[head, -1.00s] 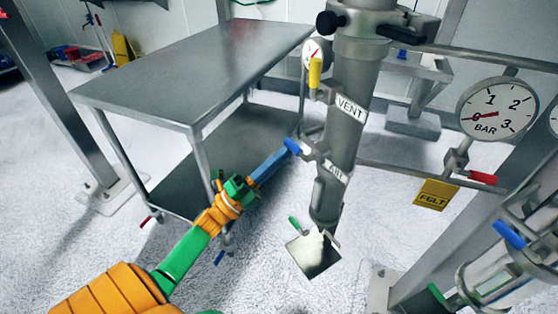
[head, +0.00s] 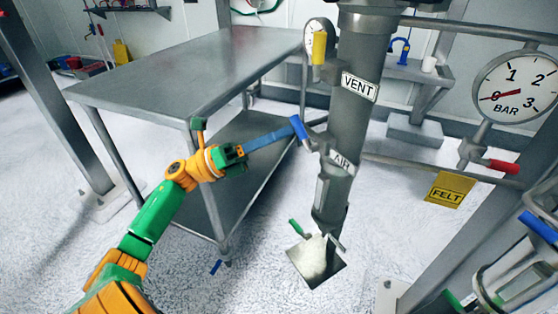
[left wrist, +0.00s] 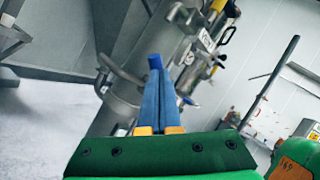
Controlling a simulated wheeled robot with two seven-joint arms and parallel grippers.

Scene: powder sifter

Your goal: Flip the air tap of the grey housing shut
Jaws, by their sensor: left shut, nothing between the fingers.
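The grey housing (head: 355,135) is an upright metal column with VENT and AIR labels. The air tap's blue handle (head: 299,128) stands out on its left, by the AIR label (head: 342,162), tilted steeply with its upper end to the left. My left gripper (head: 286,134) comes in from the left, its blue fingers shut and empty. Its tips are at the handle; touching seems likely, but I cannot tell for sure. In the left wrist view the closed fingers (left wrist: 160,85) point at the blue handle (left wrist: 155,62), just beyond the tips. My right gripper is out of view.
A yellow vent tap (head: 319,47) sits higher on the column. A green-handled tap (head: 299,228) is near the square outlet (head: 331,276) below. A steel table (head: 190,62) stands behind my left arm. A pressure gauge (head: 516,87) and red-handled tap (head: 503,167) are at right.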

